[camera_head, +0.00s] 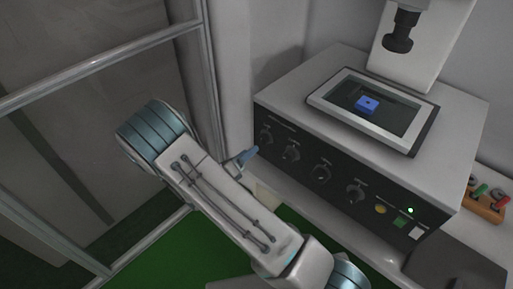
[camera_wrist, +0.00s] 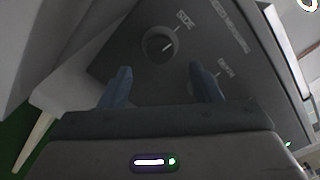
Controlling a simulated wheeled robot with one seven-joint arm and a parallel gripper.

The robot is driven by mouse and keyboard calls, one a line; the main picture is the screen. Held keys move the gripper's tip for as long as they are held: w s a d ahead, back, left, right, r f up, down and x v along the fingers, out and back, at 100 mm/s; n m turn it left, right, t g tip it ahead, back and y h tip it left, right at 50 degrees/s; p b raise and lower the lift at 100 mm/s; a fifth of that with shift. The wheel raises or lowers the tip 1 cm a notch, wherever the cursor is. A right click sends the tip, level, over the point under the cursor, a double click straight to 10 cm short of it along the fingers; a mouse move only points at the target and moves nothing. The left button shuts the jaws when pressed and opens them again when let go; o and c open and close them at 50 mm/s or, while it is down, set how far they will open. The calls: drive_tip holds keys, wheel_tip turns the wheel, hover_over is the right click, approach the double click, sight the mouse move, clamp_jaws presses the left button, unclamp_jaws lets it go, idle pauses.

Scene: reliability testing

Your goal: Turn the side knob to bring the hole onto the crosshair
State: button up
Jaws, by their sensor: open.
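The test machine (camera_head: 300,88) has a black front panel with a row of knobs. The leftmost knob (camera_head: 266,137) is near my gripper (camera_head: 247,155). In the wrist view a round knob (camera_wrist: 159,43) with a white pointer line sits on the panel, with the label "SIDE" beside it. My gripper (camera_wrist: 161,85) is open, its two blue fingers apart and pointing toward this knob, with nothing between them. A blue block (camera_head: 367,104) with a small dark hole lies in the framed window on top. The crosshair cannot be made out.
Other knobs (camera_head: 322,174) sit to the right on the panel, with a yellow button (camera_head: 380,209) and a green button (camera_head: 400,222). A dark lens barrel (camera_head: 401,32) hangs above the window. A metal-framed partition (camera_head: 212,75) stands at left. A wooden holder (camera_head: 483,207) is at right.

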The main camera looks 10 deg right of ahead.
drive_tip(key=b+v, duration=0.1)
drive_tip(key=v, duration=0.6)
drive_tip(key=shift+d, duration=0.1)
idle(0.4)
